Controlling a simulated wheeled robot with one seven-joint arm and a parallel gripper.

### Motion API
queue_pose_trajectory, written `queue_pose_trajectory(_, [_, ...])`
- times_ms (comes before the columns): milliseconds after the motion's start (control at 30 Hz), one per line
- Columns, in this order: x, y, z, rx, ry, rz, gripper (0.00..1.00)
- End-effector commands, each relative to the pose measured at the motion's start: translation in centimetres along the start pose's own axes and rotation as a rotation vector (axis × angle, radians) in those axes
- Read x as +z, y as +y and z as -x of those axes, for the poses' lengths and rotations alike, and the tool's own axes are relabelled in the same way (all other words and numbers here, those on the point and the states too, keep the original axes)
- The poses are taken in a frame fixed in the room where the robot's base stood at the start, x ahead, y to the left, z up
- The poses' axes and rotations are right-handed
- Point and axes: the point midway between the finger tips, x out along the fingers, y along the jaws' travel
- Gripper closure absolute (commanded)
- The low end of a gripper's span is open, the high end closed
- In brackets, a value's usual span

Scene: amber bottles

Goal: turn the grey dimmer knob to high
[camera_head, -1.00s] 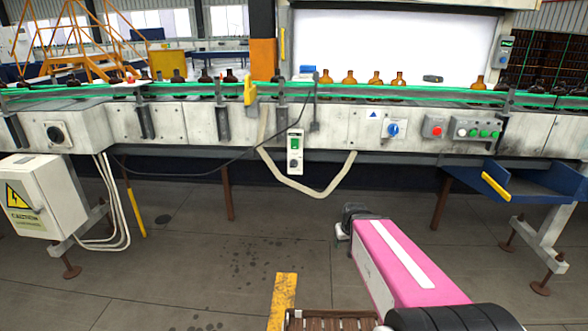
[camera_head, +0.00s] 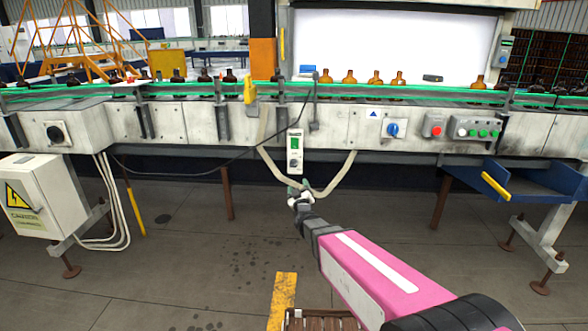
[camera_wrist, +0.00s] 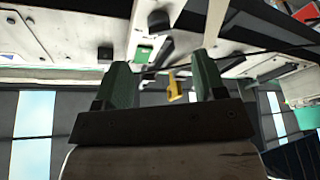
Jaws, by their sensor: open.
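The grey dimmer knob (camera_head: 293,164) is small and round, on the lower half of a white control box (camera_head: 300,151) with a green switch (camera_head: 295,142) above it. The box hangs on the front of the conveyor. The knob's setting is too small to read. My gripper (camera_head: 298,186) is below the box, empty and apart from the knob. In the wrist view my gripper (camera_wrist: 163,64) shows two spread green fingers. Beyond them are a green patch (camera_wrist: 144,52) and a dark round knob (camera_wrist: 158,20), which look like the box's switch and dimmer.
A looped beige hose (camera_head: 340,178) hangs around and below the box, close to my gripper. A black cable (camera_head: 215,171) runs to the left. To the right are a blue rotary switch (camera_head: 393,129), a red button (camera_head: 437,131) and a blue chute (camera_head: 520,183).

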Motion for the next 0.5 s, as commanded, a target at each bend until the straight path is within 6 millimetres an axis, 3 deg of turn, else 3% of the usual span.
queue_pose_trajectory(267, [-1.0, -0.2, -0.6, 0.049, 0.063, 0.021, 0.36])
queue_pose_trajectory(500, [-1.1, -0.1, -3.2, 0.048, 0.062, 0.02, 0.36])
